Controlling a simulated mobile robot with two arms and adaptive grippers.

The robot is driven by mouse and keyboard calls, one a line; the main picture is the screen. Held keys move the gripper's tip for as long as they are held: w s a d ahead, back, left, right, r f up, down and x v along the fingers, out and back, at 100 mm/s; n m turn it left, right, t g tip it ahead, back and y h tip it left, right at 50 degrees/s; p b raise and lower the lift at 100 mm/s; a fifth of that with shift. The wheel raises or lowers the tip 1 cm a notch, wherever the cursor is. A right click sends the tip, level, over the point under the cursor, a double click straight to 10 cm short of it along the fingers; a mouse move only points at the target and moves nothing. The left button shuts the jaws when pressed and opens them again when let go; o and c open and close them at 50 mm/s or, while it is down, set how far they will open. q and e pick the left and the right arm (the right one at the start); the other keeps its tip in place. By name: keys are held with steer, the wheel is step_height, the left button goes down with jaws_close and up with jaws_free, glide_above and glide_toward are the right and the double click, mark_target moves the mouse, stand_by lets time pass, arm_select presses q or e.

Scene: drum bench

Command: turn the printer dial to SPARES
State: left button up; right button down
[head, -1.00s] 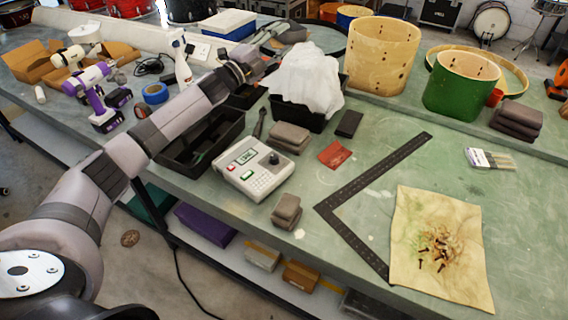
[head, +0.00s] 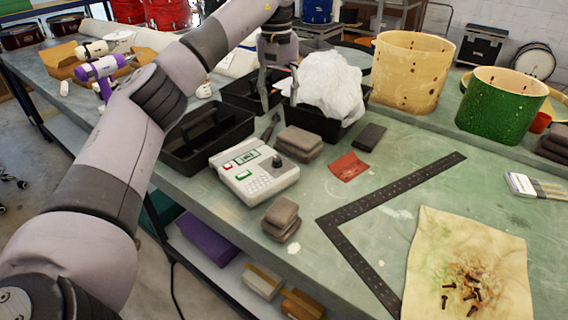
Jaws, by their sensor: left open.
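The printer (head: 254,174) is a pale box with a small screen, a red and a green button and a keypad, lying on the green bench near its front edge. Its dark round dial (head: 277,161) stands up at the right rear corner. The dial's labels are too small to read. My left gripper (head: 279,100) points down, open and empty, above and behind the printer, in front of the bin with white plastic. It is apart from the dial. My right gripper is not in view.
Grey pads (head: 299,143) sit just behind the dial, and more pads (head: 281,218) lie in front right. A black tote (head: 207,137) stands left of the printer. A black L-shaped square (head: 345,212) and a red sandpaper piece (head: 348,167) lie to the right.

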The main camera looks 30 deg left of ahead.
mark_target(277, 158)
arm_select(q)
steer(key=f, duration=1.7)
steer(key=shift+s+a+f, duration=0.1)
steer(key=shift+s+a, duration=0.1)
steer(key=shift+a, duration=0.15)
